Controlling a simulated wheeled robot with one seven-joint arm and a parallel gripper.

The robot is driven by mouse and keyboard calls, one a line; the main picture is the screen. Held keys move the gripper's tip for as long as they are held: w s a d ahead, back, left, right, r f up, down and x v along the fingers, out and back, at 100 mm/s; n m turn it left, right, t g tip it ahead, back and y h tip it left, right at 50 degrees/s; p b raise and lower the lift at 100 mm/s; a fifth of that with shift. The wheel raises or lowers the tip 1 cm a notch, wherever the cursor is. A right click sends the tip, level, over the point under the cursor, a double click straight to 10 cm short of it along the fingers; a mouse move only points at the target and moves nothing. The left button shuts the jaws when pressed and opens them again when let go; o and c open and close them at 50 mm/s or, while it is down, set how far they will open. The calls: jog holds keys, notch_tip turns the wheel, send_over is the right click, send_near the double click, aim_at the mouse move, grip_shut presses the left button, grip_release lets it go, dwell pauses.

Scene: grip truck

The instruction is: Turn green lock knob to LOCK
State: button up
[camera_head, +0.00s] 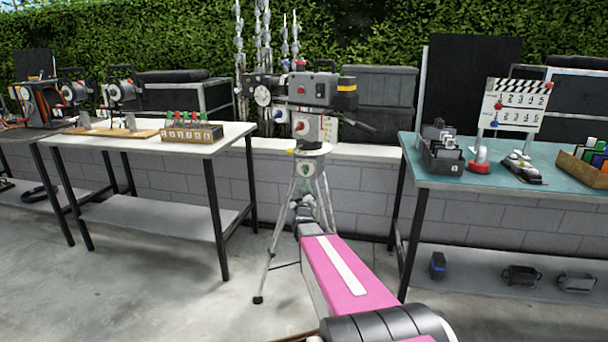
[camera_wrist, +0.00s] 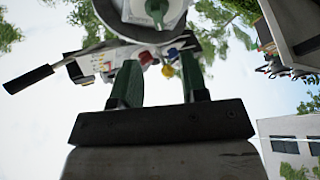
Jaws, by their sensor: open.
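The green lock knob (camera_wrist: 157,8) shows at the top edge of the wrist view, on a pale round plate that is cut off by the frame. In the head view a small green mark, likely the same knob (camera_head: 306,168), shows on the tripod's neck below the camera (camera_head: 312,88). My gripper (camera_wrist: 160,68) has two green fingers, apart with nothing visible held between them. The knob lies beyond the fingertips, and I see no contact. In the head view my arm reaches to the tripod and the fingers are too small to make out.
A tripod pan handle (camera_wrist: 28,78) sticks out to the left in the wrist view. A red knob (camera_wrist: 145,57) and a yellow one (camera_wrist: 168,71) sit near the fingertips. Tables stand left (camera_head: 100,144) and right (camera_head: 480,184) of the tripod. Floor is clear at front left.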

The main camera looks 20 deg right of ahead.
aim_at(304, 171)
jog(key=x, duration=1.1)
jog(key=shift+s, duration=0.1)
grip_shut()
